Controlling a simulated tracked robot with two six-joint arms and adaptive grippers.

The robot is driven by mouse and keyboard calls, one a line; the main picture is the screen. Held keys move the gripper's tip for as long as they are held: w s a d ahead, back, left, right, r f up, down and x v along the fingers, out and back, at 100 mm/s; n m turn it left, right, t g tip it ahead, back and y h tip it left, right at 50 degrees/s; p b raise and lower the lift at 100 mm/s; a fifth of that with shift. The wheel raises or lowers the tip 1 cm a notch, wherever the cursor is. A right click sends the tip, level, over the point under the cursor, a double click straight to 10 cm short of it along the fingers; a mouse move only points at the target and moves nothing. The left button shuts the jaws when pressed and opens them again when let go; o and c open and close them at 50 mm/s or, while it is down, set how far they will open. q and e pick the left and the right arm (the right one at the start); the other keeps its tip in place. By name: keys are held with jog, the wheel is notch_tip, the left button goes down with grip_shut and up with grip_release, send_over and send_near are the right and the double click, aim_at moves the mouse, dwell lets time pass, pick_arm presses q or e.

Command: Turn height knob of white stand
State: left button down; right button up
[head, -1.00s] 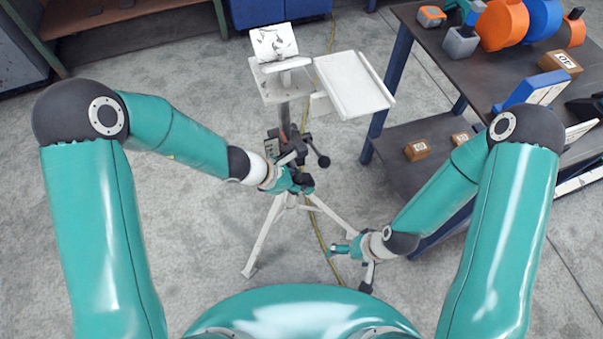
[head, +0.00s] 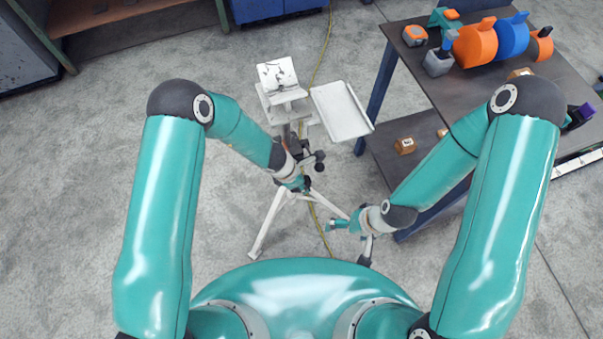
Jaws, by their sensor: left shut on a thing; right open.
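The white stand (head: 270,222) stands on a tripod left of the bench, with a small tilted top plate (head: 277,74) and a flat white side tray (head: 342,111). Dark clamp parts and a black ball-ended handle (head: 319,161) sit on its column. My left gripper (head: 298,184) is at the column just below these dark parts, shut on the height knob; its fingers and wrist hide most of the knob. My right gripper (head: 350,238) is open and empty, low beside the stand's right leg, with its fingers spread.
A dark bench (head: 470,90) with blue legs stands at right, holding orange and blue rounded parts (head: 475,43) and an orange tape measure (head: 415,36). A small brown box (head: 404,146) lies on its lower shelf. A yellow cable (head: 318,65) runs behind the stand. Floor at left is clear.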

pick_arm(q)
jog(key=p, duration=0.3)
jog(key=shift+w+r+y+p, duration=0.2)
jog(key=shift+r+y+p, duration=0.1)
jog(key=shift+r+p, duration=0.1)
jog(key=shift+f+p, duration=0.35)
jog(key=shift+p, duration=0.4)
pick_arm(e)
notch_tip(320, 180, up, 7)
jog(key=shift+f, duration=0.1)
pick_arm(q)
jog(key=c, duration=0.9)
grip_release()
jog(key=shift+s, duration=0.15)
jog(key=v, duration=1.2)
jog(key=shift+d, duration=0.1)
